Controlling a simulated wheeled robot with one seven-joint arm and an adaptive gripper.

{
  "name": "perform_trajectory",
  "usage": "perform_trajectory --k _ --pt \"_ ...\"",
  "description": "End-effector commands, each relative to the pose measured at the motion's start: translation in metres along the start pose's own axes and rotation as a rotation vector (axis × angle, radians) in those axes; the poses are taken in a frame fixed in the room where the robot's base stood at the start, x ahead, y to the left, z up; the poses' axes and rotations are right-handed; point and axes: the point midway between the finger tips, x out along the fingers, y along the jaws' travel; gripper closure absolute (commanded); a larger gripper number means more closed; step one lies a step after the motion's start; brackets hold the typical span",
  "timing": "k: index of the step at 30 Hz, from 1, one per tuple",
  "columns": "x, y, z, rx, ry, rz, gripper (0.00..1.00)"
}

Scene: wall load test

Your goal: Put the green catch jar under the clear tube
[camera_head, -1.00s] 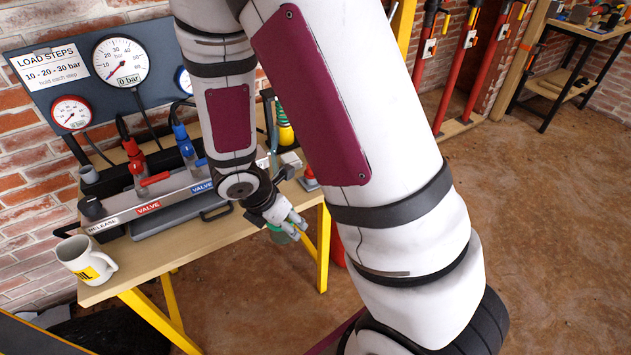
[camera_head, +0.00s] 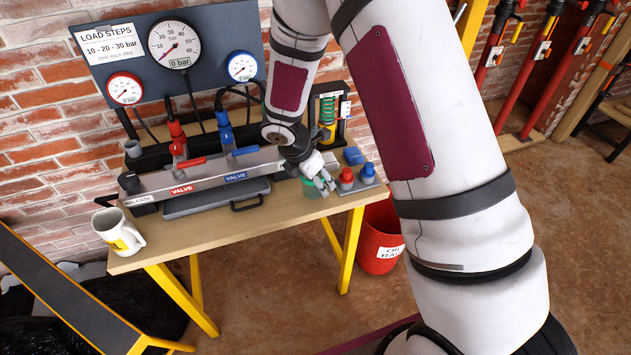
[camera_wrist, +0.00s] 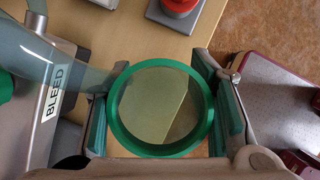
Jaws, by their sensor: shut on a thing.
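My gripper (camera_wrist: 165,110) is shut on the green catch jar (camera_wrist: 117,128), with one finger on each side of its green rim. I look down into the open jar, and it appears empty. In the head view, the jar (camera_head: 309,188) is partly hidden by my gripper (camera_head: 325,184), near the table's front edge. The clear tube (camera_wrist: 68,68) bends out from the block marked BLEED at the left in the wrist view. Its end comes close to the jar's left side, by the left finger. I cannot tell whether they touch. The tube is not discernible in the head view.
The wooden table (camera_head: 190,240) holds the valve manifold (camera_head: 200,182), a white mug (camera_head: 117,232), and red and blue knobbed pieces (camera_head: 347,178) right of my gripper. A gauge board (camera_head: 100,62) stands behind. A red bucket (camera_head: 380,238) is on the floor at right.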

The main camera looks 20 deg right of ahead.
Motion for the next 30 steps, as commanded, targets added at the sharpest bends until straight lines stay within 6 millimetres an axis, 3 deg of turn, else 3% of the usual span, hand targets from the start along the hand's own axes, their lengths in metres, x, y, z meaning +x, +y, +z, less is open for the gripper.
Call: perform_trajectory --k 3,7,17,29,30 --pt "0.005 0.016 0.008 0.002 0.0 0.0 0.8" --pt "0.008 0.023 0.011 0.0 0.0 -0.001 0.8" --pt "0.039 0.023 -0.002 -0.002 0.0 -0.002 0.8" --pt "0.044 0.023 -0.004 0.0 -0.001 -0.001 0.8" --pt "0.043 0.023 -0.004 0.001 -0.001 -0.001 0.42"
